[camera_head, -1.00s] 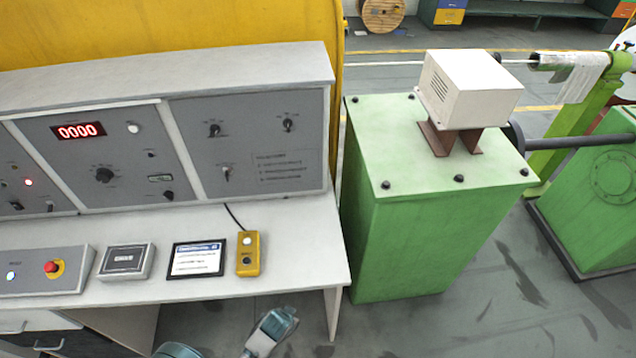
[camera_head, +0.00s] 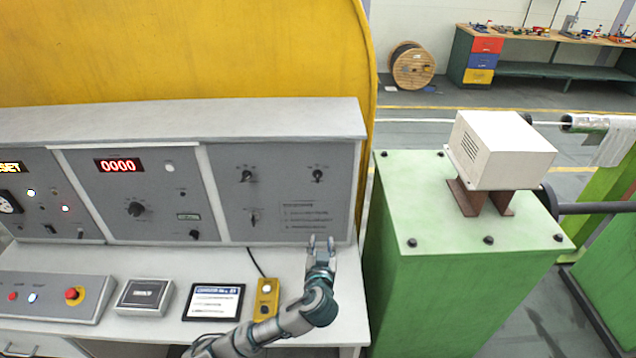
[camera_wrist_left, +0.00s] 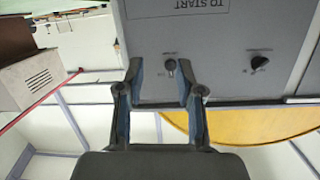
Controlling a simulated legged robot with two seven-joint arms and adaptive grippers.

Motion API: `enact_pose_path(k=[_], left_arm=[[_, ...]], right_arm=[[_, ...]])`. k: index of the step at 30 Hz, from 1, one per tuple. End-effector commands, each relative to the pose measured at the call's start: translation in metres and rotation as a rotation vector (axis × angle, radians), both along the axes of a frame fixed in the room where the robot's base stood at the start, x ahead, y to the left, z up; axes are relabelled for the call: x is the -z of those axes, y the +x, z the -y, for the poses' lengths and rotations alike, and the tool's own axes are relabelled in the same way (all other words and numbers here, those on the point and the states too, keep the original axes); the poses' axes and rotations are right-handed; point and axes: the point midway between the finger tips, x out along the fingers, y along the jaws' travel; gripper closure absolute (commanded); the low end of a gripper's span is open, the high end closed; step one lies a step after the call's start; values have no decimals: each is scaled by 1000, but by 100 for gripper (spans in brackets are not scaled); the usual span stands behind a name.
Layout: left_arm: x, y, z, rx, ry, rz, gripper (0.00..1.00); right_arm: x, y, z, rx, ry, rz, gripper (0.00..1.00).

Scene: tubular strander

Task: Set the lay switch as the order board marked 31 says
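The grey right-hand panel (camera_head: 281,205) carries an upper-left knob (camera_head: 246,176), an upper-right knob (camera_head: 317,175) and a lower switch (camera_head: 253,217). Their labels are too small to read, so I cannot tell which is the lay switch. A black-framed order board (camera_head: 213,302) lies on the desk; its number is not legible. My left gripper (camera_head: 321,245) is open and empty, fingers pointing up before the panel's lower right. In the inverted left wrist view, the upper-right knob (camera_wrist_left: 170,66) appears between the open fingertips (camera_wrist_left: 160,68), apart from them. My right gripper is not seen.
A yellow button box (camera_head: 265,300) with a cable sits beside my left forearm. A grey box (camera_head: 145,295) and an emergency-stop button (camera_head: 74,294) are further left on the desk. A green machine cabinet (camera_head: 450,270) stands close to the right of the desk.

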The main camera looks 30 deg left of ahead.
Motion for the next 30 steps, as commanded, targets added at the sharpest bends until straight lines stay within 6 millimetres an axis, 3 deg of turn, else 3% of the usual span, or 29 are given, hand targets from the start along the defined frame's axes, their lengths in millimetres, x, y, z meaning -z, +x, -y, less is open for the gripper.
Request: enact_pose_path(k=[1, 3, 6, 13, 30], left_arm=[[-30, 5, -5, -21, 7, 84, 64], [-56, 7, -10, -44, 4, 167, 64], [-75, 8, -14, -58, 2, 227, 64], [-79, 31, -30, -64, 3, 236, 64], [-79, 138, -95, -63, 0, 235, 64]], right_arm=[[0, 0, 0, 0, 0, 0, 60], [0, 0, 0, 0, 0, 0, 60], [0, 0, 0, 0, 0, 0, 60], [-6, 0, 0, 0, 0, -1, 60], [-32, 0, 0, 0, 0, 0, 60]])
